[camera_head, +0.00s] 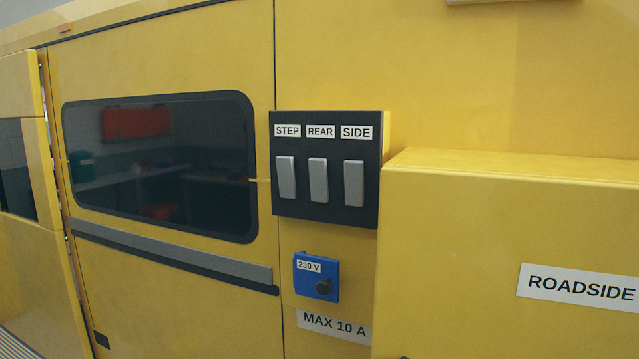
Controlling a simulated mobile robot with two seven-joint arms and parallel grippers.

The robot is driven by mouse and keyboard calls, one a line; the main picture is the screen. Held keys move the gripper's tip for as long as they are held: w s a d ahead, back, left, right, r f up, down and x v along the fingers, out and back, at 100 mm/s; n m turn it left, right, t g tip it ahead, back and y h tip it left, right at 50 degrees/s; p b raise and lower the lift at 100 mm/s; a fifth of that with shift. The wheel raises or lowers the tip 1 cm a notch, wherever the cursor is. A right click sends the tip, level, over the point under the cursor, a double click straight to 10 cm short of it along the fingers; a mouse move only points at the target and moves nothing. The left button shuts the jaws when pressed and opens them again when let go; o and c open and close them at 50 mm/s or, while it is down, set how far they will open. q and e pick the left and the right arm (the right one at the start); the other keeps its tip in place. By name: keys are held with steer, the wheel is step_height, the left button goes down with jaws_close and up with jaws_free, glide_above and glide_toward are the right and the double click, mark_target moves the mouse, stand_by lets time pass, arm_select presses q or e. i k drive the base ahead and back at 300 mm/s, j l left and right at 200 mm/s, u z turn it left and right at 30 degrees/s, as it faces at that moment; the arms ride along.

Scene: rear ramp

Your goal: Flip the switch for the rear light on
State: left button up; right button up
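A dark switch panel (325,214) is mounted on the yellow vehicle wall near the middle of the head view. It carries three grey rocker switches under white labels. The middle one, under the label REAR (320,131), is the rear light switch (318,180). The step switch (286,177) is to its left, the side switch (353,183) to its right. I cannot tell for sure which way each rocker is set. No rear light can be made out. Neither of my grippers is in view.
A blue 230 V socket box (316,277) sits below the panel, above a MAX 10 A label (334,325). A yellow box (500,240) marked ROADSIDE juts out close to the panel's right. A dark window (160,165) and a grey rail (170,252) are left.

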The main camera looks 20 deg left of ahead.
mark_target(318, 168)
steer(key=i+j, duration=0.1)
steer(key=j, duration=1.6)
steer(key=i+j, duration=0.15)
steer(key=j, duration=0.7)
steer(key=z, duration=0.05)
